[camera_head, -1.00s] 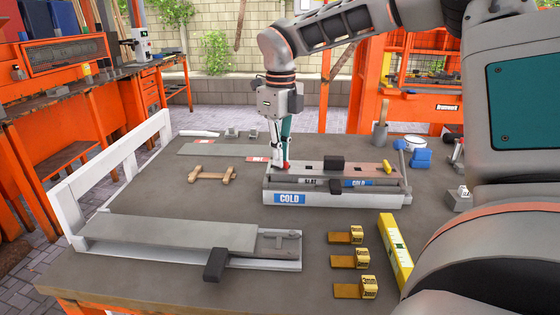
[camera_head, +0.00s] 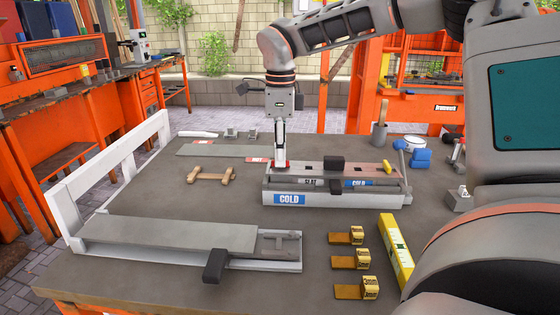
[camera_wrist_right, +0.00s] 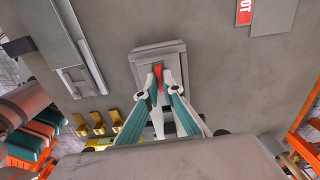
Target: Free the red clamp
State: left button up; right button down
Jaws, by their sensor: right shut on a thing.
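The red clamp (camera_head: 287,163) is at the left end of the fixture labelled COLD (camera_head: 340,200). My right gripper (camera_head: 281,166) points straight down there and is shut on the clamp. In the right wrist view, the red clamp (camera_wrist_right: 160,76) shows between the closed fingertips (camera_wrist_right: 159,80), above the end of the grey fixture (camera_wrist_right: 146,58). The fingers partly hide the clamp, and I cannot tell whether it still touches the fixture. My left gripper is not in view.
A black block (camera_head: 334,162) sits on the fixture, with a blue-ended lever (camera_head: 400,145) at its right. A second grey fixture (camera_head: 170,232) lies front left. Several yellow gauge blocks (camera_head: 369,288) and a yellow level (camera_head: 396,252) lie in front. The table's middle is mostly clear.

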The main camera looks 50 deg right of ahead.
jog(key=c, duration=2)
grip_release()
jog(key=shift+c, duration=0.2)
jog(key=shift+r+p, duration=0.6)
jog(key=shift+r, duration=2.9)
